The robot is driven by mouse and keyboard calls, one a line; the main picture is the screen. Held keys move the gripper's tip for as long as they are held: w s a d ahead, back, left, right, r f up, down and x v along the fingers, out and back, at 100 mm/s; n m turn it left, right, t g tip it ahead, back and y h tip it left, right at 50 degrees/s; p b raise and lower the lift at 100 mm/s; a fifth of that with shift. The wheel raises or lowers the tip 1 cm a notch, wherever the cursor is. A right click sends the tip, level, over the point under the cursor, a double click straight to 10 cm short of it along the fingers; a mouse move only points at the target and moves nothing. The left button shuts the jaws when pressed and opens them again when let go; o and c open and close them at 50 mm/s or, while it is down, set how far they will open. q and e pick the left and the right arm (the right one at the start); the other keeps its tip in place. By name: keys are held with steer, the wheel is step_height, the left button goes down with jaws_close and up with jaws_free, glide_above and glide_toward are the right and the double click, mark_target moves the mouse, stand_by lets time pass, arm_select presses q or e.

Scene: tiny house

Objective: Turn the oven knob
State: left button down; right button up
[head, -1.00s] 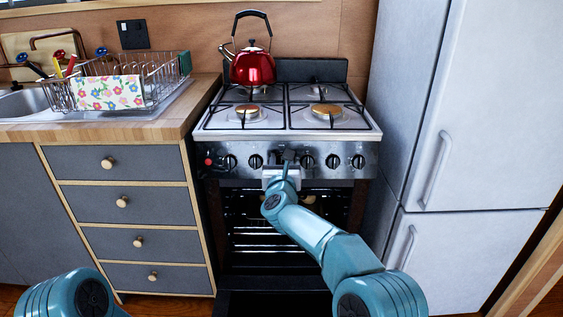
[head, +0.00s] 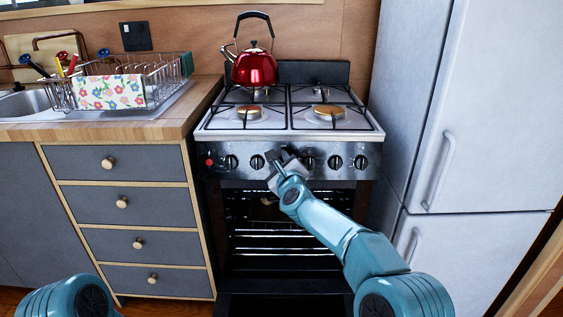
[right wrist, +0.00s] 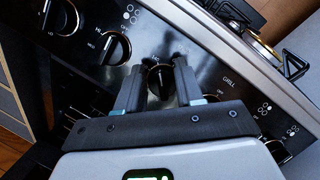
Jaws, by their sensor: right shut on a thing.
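The oven (head: 215,190) stands ahead, with a row of black knobs along its steel front panel. My right gripper (head: 280,155) is at the middle of this panel in the head view and hides the knob there. In the right wrist view my right gripper (right wrist: 160,85) has its two dark fingers on either side of a black oven knob (right wrist: 160,88), shut on it. The gripper is rolled relative to the panel. Other knobs show beside it, such as the one at left (right wrist: 113,47). My left gripper is out of view; only part of my left arm shows at lower left.
A red kettle (head: 254,68) stands on the back left of the stovetop (head: 290,118). The oven cavity below (head: 240,240) is open, with racks inside. A fridge (head: 480,110) stands at right, drawers (head: 120,165) and a dish rack (head: 160,80) at left.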

steer(key=shift+r+n+g+y+p, duration=0.25)
steer(key=shift+n+p, duration=0.3)
steer(key=shift+n, duration=0.55)
steer(key=shift+s+a+f+n+g+y+p, duration=0.15)
steer(key=shift+n+g+p, duration=0.2)
steer(key=shift+n+p, duration=0.85)
steer(key=shift+w+d+f+n+g+y+p, duration=0.1)
steer(key=shift+f+n+g+p, duration=0.2)
steer(key=shift+n+p, duration=0.8)
steer(key=shift+s+a+f+n+g+y+p, duration=0.1)
steer(key=shift+n+g+p, duration=0.3)
steer(key=shift+n+p, duration=0.8)
steer(key=o, duration=1)
